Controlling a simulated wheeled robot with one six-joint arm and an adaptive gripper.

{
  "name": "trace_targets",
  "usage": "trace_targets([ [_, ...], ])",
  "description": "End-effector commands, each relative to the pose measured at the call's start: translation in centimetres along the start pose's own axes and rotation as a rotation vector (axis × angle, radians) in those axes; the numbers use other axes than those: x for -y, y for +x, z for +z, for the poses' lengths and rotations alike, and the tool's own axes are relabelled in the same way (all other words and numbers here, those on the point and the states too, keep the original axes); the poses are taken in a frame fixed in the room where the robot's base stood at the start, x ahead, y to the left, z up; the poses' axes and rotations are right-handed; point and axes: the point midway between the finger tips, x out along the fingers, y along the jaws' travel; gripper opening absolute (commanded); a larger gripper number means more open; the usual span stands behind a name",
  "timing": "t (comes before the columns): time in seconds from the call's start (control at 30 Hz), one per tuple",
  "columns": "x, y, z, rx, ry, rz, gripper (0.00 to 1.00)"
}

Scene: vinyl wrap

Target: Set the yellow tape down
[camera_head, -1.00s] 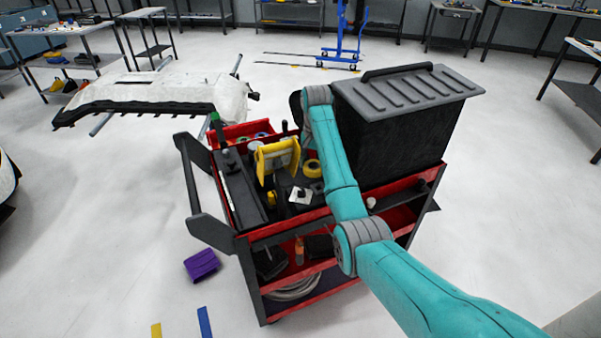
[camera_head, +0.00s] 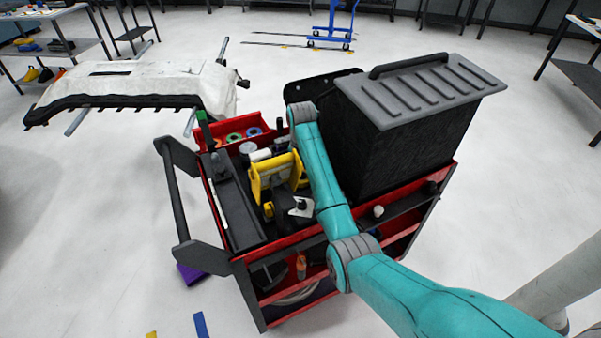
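No separate yellow tape roll shows clearly now; the place on the cart where a yellow ring showed earlier is behind my teal arm (camera_head: 328,190). A yellow holder-like object (camera_head: 270,176) stands upright on the top of the red and black cart (camera_head: 246,256), just left of my arm. My arm reaches over the cart, with its upper joint above the cart's middle.
A large black bin with a grey ridged lid (camera_head: 425,88) stands on the cart's right side. A red tray (camera_head: 222,133) with several tape rolls lies at the cart's back left. A covered bumper (camera_head: 135,88) rests on a stand farther left. Open floor surrounds the cart.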

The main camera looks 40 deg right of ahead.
Motion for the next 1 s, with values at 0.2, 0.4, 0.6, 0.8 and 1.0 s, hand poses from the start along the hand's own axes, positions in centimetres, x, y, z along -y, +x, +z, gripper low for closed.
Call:
trace_targets([
  [0.2,-0.1,0.7,0.2,-0.002,0.001,-0.001,0.35],
  [0.4,-0.1,1.0,0.2,-0.001,0.001,0.000,0.35],
  [0.6,-0.1,1.0,0.2,-0.001,0.001,-0.001,0.95],
  [0.8,-0.1,1.0,0.2,-0.001,0.001,0.000,0.95],
  [1.0,0.0,0.0,0.0,-0.002,0.000,-0.001,0.95],
])
